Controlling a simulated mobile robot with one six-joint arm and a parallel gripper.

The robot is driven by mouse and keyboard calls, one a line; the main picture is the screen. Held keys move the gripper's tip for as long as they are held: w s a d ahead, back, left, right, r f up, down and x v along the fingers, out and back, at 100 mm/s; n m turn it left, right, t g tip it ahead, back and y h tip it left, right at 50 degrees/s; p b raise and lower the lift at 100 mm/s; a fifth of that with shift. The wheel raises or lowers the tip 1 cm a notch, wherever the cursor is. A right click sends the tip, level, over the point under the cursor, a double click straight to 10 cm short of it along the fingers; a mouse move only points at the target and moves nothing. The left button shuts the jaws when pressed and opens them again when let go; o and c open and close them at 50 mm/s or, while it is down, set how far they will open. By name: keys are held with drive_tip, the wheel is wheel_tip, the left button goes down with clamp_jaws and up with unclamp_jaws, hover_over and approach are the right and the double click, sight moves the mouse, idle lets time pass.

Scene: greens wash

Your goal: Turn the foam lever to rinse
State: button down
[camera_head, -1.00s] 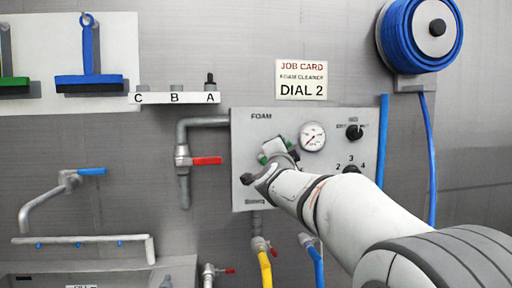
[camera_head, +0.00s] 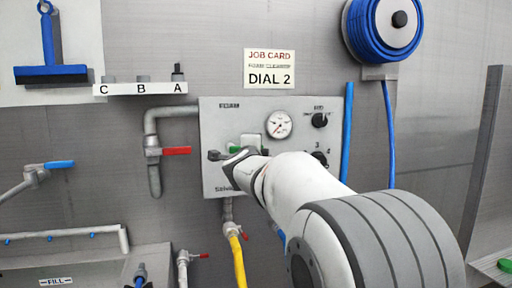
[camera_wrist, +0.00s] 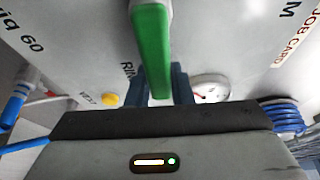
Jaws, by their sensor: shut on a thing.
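The foam panel (camera_head: 216,130) is a pale plate on the wall, marked FOAM at its top left. Its green foam lever shows large in the wrist view (camera_wrist: 152,50), running down between the two dark fingers of my gripper (camera_wrist: 165,88). My gripper is shut on the lever. In the head view my gripper (camera_head: 232,156) is at the panel's left middle. Only a bit of green shows there, and my wrist hides the rest. Lettering starting "RIN" is partly visible beside the lever in the wrist view; the finger covers the rest.
A pressure gauge (camera_head: 278,124) and black knobs (camera_head: 320,120) sit right of the lever. A red-handled valve (camera_head: 176,151) is on the pipe at left. A yellow hose (camera_head: 238,258) hangs below, and a blue hose reel (camera_head: 385,28) is upper right. A job card (camera_head: 270,69) reads DIAL 2.

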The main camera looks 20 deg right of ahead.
idle(0.3)
drive_tip(key=c, duration=1.3)
unclamp_jaws()
drive_tip(key=v, duration=0.7)
drive_tip(key=shift+s+a, duration=0.2)
drive_tip(key=shift+s, duration=0.15)
drive_tip(key=shift+a, duration=0.1)
